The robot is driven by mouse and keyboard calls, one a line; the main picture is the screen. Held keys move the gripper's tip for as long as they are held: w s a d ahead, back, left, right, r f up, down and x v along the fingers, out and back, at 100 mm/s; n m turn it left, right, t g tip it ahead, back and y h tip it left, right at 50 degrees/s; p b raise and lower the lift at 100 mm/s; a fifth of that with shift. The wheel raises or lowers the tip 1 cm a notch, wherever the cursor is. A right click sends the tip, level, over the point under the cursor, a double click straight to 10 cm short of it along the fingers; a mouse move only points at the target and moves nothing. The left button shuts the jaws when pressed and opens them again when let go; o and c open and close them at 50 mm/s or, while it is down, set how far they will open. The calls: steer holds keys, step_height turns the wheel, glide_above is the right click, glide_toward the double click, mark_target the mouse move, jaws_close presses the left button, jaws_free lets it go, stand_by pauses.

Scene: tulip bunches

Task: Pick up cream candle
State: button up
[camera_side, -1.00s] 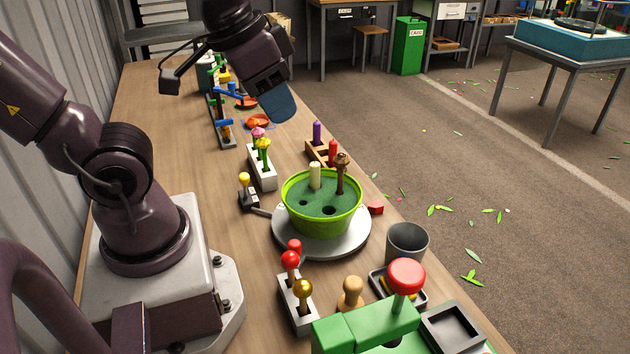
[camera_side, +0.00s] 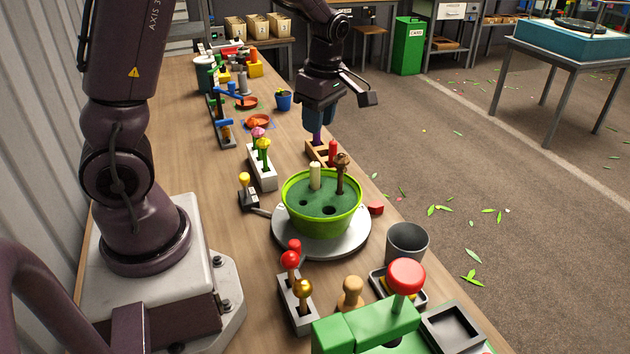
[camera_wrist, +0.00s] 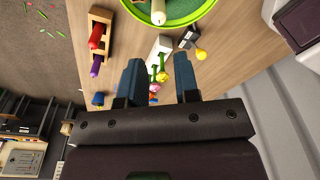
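The cream candle (camera_side: 315,176) stands upright in the green foam of the lime-green bowl (camera_side: 322,222). It also shows at the top of the wrist view (camera_wrist: 158,13), beyond my fingertips. My gripper (camera_side: 317,118) points down behind the bowl, apart from the candle. The wrist view shows its two blue fingers (camera_wrist: 159,75) spread with nothing held between them. A dark brown stem-like piece (camera_side: 341,175) stands in the foam to the right of the candle.
The bowl sits on a grey round turntable (camera_side: 345,243). A wooden holder (camera_wrist: 107,16) carries a red candle (camera_wrist: 97,37) and a purple candle (camera_wrist: 96,66). A white block (camera_side: 262,178) with flowers stands left of the bowl. A grey cup (camera_side: 407,243) stands front right.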

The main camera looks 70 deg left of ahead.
mark_target(315, 163)
steer(key=f, duration=0.6)
steer(key=shift+s+a+f, duration=0.25)
steer(key=shift+a+f, duration=0.05)
steer(key=shift+f, duration=0.1)
steer(key=shift+a+f, duration=0.15)
steer(key=shift+f, duration=2.85)
jaws_close()
